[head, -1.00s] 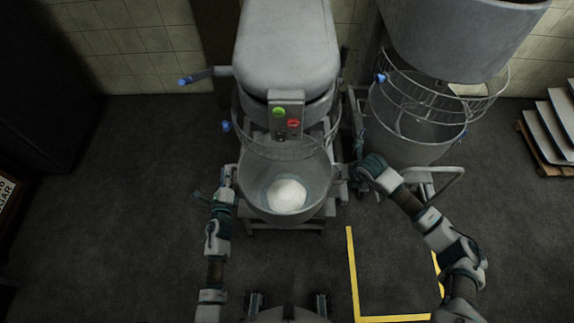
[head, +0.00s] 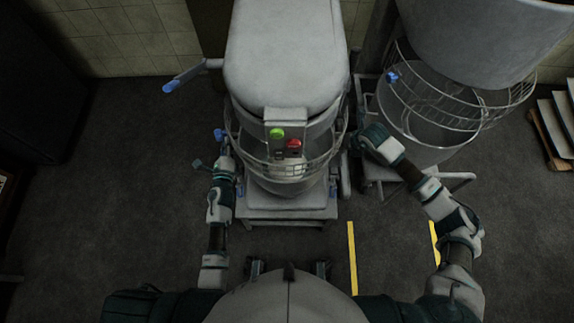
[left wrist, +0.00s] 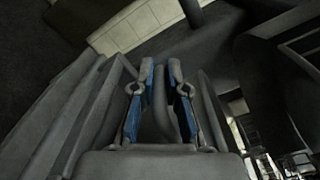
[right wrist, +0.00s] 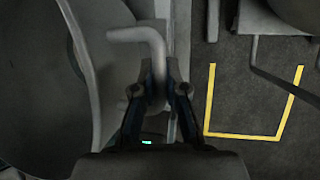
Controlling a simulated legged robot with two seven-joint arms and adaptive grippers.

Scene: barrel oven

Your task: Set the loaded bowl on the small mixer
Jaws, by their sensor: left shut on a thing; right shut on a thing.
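The small mixer (head: 285,60) is grey, with green and red buttons on its front. The grey metal bowl (head: 285,186) is under the mixer's head, behind and below the wire guard (head: 268,165). Its contents are hidden, and I cannot tell whether it is fully seated. My left gripper (head: 222,150) is at the bowl's left side; in the left wrist view its blue-padded fingers (left wrist: 160,95) are shut on a grey bar-like handle. My right gripper (head: 358,140) is at the right side; in the right wrist view its fingers (right wrist: 158,85) are shut on a bent grey handle (right wrist: 148,38).
A larger mixer with a big bowl (head: 410,120) and wire guard stands close on the right, near my right arm. Yellow floor lines (head: 351,255) are at the front right. Stacked trays (head: 555,125) lie at the far right. The floor on the left is clear.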

